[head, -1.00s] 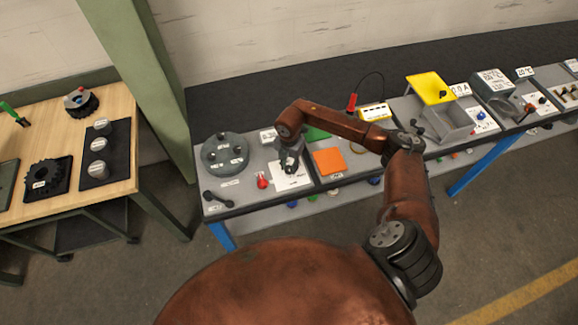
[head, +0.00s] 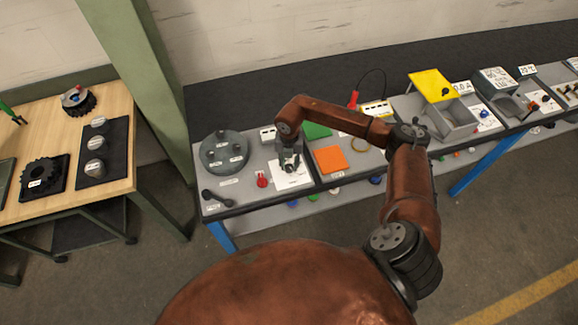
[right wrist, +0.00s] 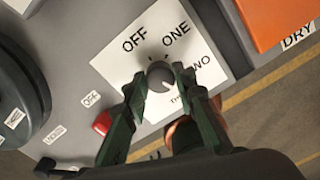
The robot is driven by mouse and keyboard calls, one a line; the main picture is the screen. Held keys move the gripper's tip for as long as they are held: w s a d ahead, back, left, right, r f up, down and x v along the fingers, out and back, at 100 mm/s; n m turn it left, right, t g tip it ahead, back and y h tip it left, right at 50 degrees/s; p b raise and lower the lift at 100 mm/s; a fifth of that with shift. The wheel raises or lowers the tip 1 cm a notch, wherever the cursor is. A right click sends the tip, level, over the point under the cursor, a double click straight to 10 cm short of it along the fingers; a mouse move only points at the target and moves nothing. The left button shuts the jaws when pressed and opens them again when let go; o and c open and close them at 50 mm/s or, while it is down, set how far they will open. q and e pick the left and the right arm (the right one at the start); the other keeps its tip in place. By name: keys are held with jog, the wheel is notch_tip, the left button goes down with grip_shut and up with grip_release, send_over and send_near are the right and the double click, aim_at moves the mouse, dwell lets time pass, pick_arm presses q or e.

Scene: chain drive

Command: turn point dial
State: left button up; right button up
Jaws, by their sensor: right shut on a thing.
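The point dial is a round dark grey knob (right wrist: 159,73) on a white plate (right wrist: 108,62). The plate is marked OFF and ONE, with another label partly hidden by a finger. In the head view, the white plate (head: 297,181) lies near the left end of the long bench, and my gripper hides the knob there. My right gripper (head: 289,163) is over the plate. In the right wrist view, its two fingers (right wrist: 161,82) are shut on the knob, one on each side. I cannot tell the knob's exact setting. My left gripper is not in view.
A red knob (head: 262,180), a dark lever (head: 217,199) and a round grey fixture (head: 224,152) stand left of the plate. An orange pad (head: 330,160) lies to its right. A wooden table (head: 122,107) with gears is farther left, past a green post (head: 150,90).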

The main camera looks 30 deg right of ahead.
aim_at(289, 167)
jog(key=n+b, duration=0.2)
jog(key=n, duration=0.1)
jog(key=shift+f+n, duration=0.1)
jog(key=shift+n, duration=0.2)
jog(key=shift+n+b, duration=0.9)
jog(key=shift+n, duration=0.9)
jog(key=o, duration=1.2)
jog(key=shift+c, duration=0.2)
notch_tip(289, 167, up, 12)
jog(key=shift+a, duration=0.15)
